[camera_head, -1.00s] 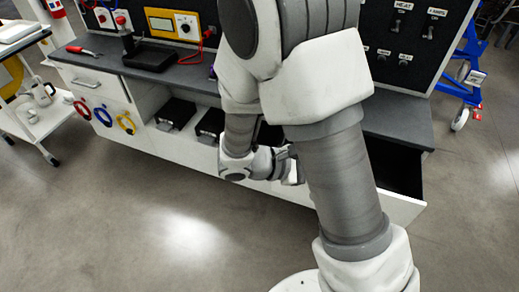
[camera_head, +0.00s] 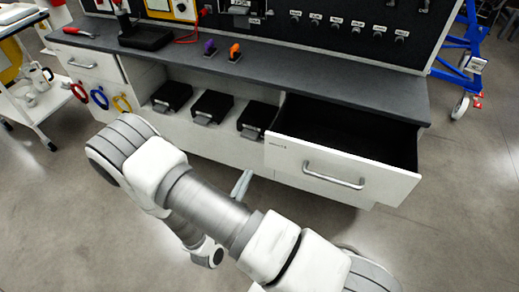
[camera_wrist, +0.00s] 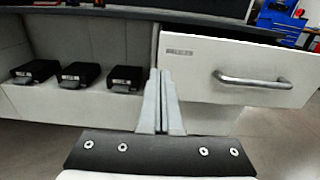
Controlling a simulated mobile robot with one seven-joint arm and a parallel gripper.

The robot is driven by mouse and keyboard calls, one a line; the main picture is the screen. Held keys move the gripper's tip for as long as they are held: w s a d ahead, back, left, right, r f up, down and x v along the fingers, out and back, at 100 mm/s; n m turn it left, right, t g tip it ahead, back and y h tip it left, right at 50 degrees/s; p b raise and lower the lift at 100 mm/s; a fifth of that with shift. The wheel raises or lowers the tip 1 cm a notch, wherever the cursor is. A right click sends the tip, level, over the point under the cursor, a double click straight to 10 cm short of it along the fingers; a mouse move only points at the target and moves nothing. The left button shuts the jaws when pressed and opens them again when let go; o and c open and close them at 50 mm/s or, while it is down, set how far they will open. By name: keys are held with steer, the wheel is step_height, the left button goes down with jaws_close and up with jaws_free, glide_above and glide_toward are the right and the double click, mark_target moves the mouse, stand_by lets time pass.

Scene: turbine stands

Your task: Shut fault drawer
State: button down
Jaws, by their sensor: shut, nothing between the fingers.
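The drawer (camera_head: 340,172) at the right end of the bench is pulled out, its dark inside showing from above. Its white front has a silver bar handle (camera_head: 333,180) and a small label too small to read. In the wrist view the drawer front (camera_wrist: 225,65) fills the upper right, with the handle (camera_wrist: 252,79) to the right of my gripper (camera_wrist: 160,72). My gripper is shut and empty, its fingertips over the drawer front's left edge in that view. In the head view my gripper (camera_head: 247,173) is low, left of the drawer front; I cannot tell whether it touches.
Several black boxes (camera_head: 211,106) sit on the open shelf left of the drawer. A closed drawer (camera_head: 92,65) and coloured rings (camera_head: 99,97) are at the bench's left. A white cart (camera_head: 35,105) stands farther left, a blue frame (camera_head: 465,65) at right. The front floor is clear.

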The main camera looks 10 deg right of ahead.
mark_target(266, 140)
steer(key=b+x, duration=0.2)
steer(key=x, duration=1)
steer(key=shift+w+d, duration=0.15)
steer(key=shift+d, duration=0.05)
